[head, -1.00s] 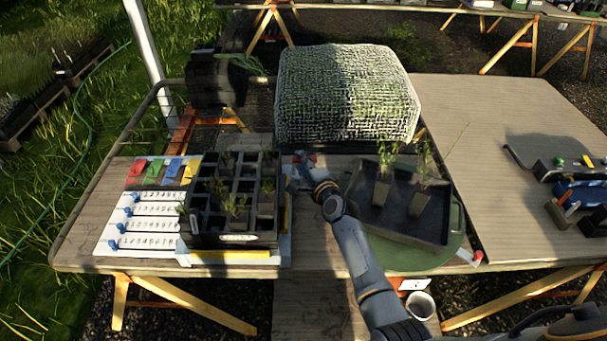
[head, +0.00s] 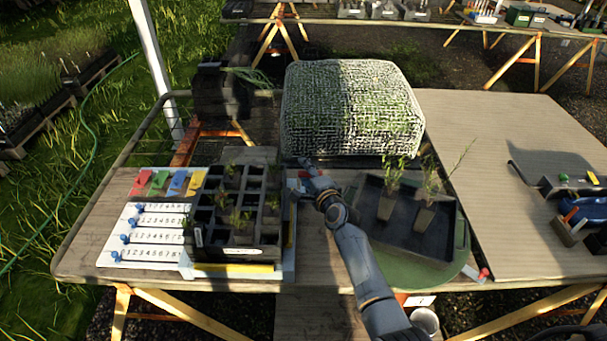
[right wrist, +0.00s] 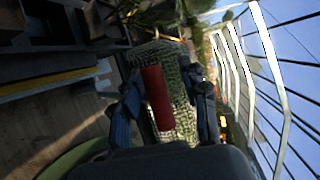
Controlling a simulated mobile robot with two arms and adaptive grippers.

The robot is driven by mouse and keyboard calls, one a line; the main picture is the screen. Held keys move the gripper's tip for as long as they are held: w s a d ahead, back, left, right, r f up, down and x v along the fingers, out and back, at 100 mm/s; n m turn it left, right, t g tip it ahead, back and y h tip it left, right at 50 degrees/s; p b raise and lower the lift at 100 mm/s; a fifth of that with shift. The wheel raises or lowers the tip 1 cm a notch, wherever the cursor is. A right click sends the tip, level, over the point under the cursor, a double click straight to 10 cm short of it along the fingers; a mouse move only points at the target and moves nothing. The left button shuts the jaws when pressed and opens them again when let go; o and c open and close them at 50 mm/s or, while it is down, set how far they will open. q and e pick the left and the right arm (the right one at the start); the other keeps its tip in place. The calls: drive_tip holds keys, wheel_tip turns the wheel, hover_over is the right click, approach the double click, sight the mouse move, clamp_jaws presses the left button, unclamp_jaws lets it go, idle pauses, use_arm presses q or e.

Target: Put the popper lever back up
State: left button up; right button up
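The popper lever shows as a red handle (right wrist: 157,97) in the right wrist view, standing between my two fingers. In the head view only a small red bit of the lever (head: 303,174) shows at the back right of the black cell tray (head: 237,252); the rest is hidden by my gripper. My right gripper (head: 304,187) is at the lever, to the right of the tray. In the right wrist view the fingers of my right gripper (right wrist: 167,112) are apart, with a gap visible beside the handle. My left gripper is not in view.
A mesh-covered block (head: 345,110) stands behind my gripper. A dark tray (head: 412,237) with two potted seedlings sits on a green round plate (head: 455,268) at the right. A white board with blue sliders (head: 140,237) lies left. The right tabletop (head: 490,170) has free room.

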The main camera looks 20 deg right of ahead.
drive_tip(key=shift+s+d+f, duration=0.15)
drive_tip(key=shift+s+d, duration=0.45)
drive_tip(key=shift+d, duration=0.15)
drive_tip(key=a+v, duration=0.1)
drive_tip(key=v, duration=0.9)
drive_tip(key=shift+s+r, duration=0.25)
drive_tip(key=shift+s, duration=0.2)
drive_tip(key=shift+w+a, duration=0.1)
